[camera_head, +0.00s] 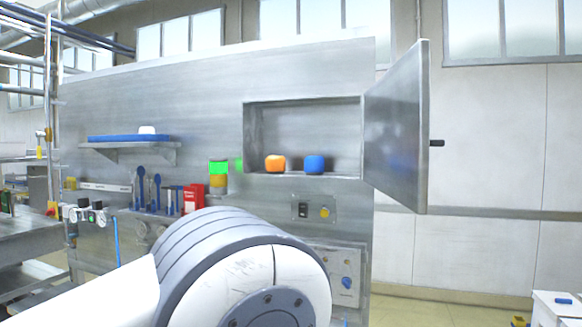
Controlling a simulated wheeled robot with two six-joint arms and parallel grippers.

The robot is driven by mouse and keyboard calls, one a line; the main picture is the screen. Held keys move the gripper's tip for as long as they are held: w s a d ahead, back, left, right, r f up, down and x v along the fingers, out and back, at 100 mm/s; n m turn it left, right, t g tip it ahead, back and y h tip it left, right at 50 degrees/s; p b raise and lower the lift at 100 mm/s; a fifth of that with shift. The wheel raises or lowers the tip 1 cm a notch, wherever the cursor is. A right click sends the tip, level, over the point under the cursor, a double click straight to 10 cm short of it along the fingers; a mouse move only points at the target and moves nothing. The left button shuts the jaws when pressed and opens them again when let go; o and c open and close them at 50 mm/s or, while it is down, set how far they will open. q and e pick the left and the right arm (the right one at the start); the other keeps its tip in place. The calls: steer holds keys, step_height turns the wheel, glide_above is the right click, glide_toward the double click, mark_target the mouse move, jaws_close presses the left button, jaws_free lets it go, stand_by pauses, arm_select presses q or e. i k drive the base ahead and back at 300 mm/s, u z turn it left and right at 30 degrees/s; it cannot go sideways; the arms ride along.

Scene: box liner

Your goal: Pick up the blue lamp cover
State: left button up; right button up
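The blue lamp cover (314,164) is a small rounded cube inside the open metal wall cabinet (304,98). It sits on the cabinet floor, right of the middle. An orange lamp cover (275,163) stands just left of it, with a small gap between them. Both look upright and uncovered. The cabinet door (398,135) is swung wide open to the right. Neither of my grippers is in view. A large white and grey arm joint of mine fills the lower middle, below the cabinet.
A signal lamp (218,174) with green and orange sections stands left of the cabinet. A control panel (314,209) is below the cabinet. The cabinet opening is clear.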

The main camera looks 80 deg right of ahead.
mark_target(314, 166)
steer(key=i, duration=1.15)
steer(key=z, duration=1.6)
